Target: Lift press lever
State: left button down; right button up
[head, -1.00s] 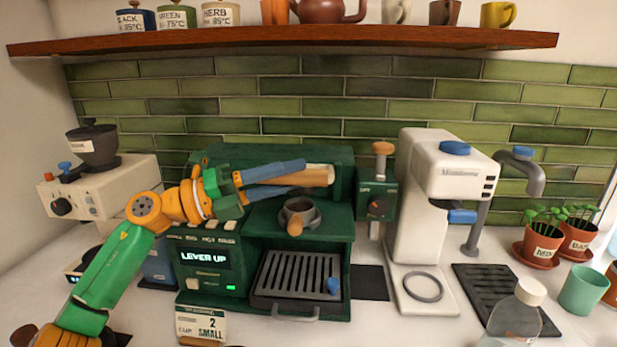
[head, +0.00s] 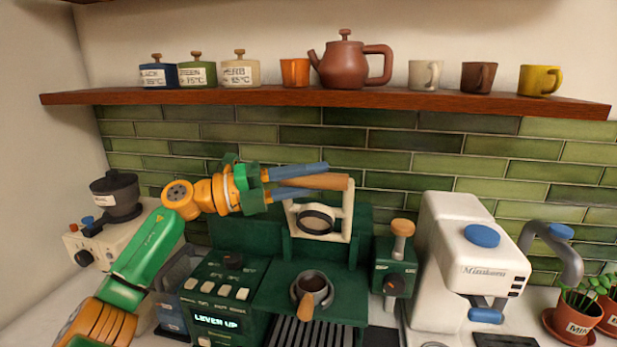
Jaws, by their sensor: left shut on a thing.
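The green press machine (head: 235,275) stands on the counter, its display (head: 216,321) reading "LEVER UP". Its lever has a wooden handle (head: 338,182) and a cream frame (head: 349,212) that stands raised above the machine's top, with a dark round ring (head: 316,219) inside. My left gripper (head: 318,178), with blue fingers, is shut on the wooden handle. A portafilter (head: 312,285) with a wooden handle sits in the machine's front below the frame. My right gripper is not in view.
A wooden shelf (head: 420,101) with canisters, a brown teapot (head: 345,65) and cups runs above the machine. A cream grinder (head: 95,245) stands at the left. A white coffee machine (head: 455,260) and potted herbs (head: 575,315) are at the right.

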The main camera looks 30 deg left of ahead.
pick_arm(q)
jog(key=shift+w+a+r+n+p, duration=0.1)
jog(key=shift+w+r+n+p, duration=0.1)
jog(key=shift+w+n, duration=0.15)
jog(key=shift+w+a+r+n+p, duration=0.15)
jog(key=shift+w+n, duration=0.1)
jog(key=shift+w, duration=0.15)
jog(key=c, duration=0.8)
grip_release()
jog(key=shift+f, duration=0.1)
jog(key=shift+c, duration=0.2)
jog(key=shift+w, duration=0.1)
jog(key=b+v, duration=0.3)
jog(key=v, duration=0.3)
jog(key=shift+s+a, duration=0.4)
jog(key=shift+a, duration=0.05)
jog(key=shift+d, duration=0.1)
